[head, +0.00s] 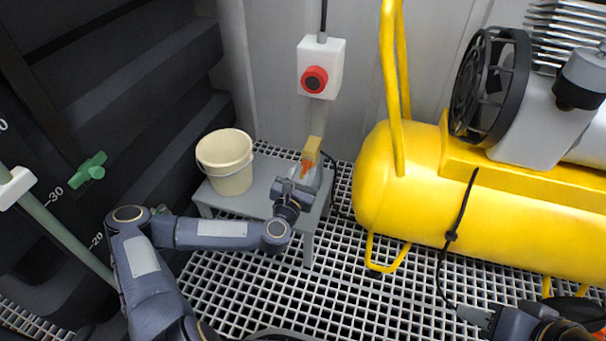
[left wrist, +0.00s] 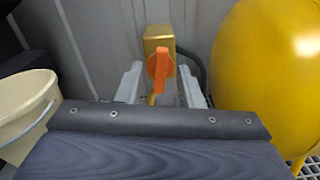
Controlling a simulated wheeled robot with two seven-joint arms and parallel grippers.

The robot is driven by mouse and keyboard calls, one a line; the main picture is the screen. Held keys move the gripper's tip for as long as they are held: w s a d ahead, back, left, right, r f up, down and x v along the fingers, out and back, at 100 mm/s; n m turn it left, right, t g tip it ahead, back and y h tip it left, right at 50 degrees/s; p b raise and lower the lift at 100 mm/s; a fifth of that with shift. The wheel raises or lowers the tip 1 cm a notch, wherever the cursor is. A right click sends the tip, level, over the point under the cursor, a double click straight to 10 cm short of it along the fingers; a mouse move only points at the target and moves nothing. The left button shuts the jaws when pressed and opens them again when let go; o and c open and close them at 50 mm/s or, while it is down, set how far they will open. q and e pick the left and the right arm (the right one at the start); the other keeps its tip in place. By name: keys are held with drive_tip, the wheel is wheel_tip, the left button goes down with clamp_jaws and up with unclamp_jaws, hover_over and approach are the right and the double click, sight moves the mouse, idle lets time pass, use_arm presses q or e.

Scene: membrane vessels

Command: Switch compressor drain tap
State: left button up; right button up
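The drain tap has an orange handle (head: 308,160) on a brass-yellow block (head: 313,146), low by the wall, left of the yellow compressor (head: 400,190). In the left wrist view, the orange handle (left wrist: 160,70) points roughly up and down in front of the block (left wrist: 157,40). My left gripper (head: 306,176) is open, its pale fingers apart on either side of the handle's line in the left wrist view (left wrist: 161,88). Contact cannot be told. My right gripper (head: 474,315) is at the lower right, by a black cable; its fingertips are too small to judge.
A cream bucket (head: 226,178) stands on a grey bench (head: 258,182) left of the tap. A red button on a white box (head: 334,56) hangs on the wall above. A green valve handle (head: 88,172) is far left. The grating floor (head: 330,290) is mostly clear.

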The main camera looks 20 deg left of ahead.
use_arm(q)
drive_tip(key=shift+c, duration=0.2)
clamp_jaws()
drive_tip(key=shift+m, duration=0.3)
drive_tip(key=m+p, duration=0.1)
drive_tip(key=m, duration=0.2)
drive_tip(key=shift+m, duration=0.3)
drive_tip(key=m, duration=0.3)
drive_tip(key=shift+m, duration=0.3)
drive_tip(key=m, duration=0.3)
drive_tip(key=shift+m+p, duration=0.3)
drive_tip(key=shift+p, duration=0.1)
drive_tip(key=shift+m, duration=2.2)
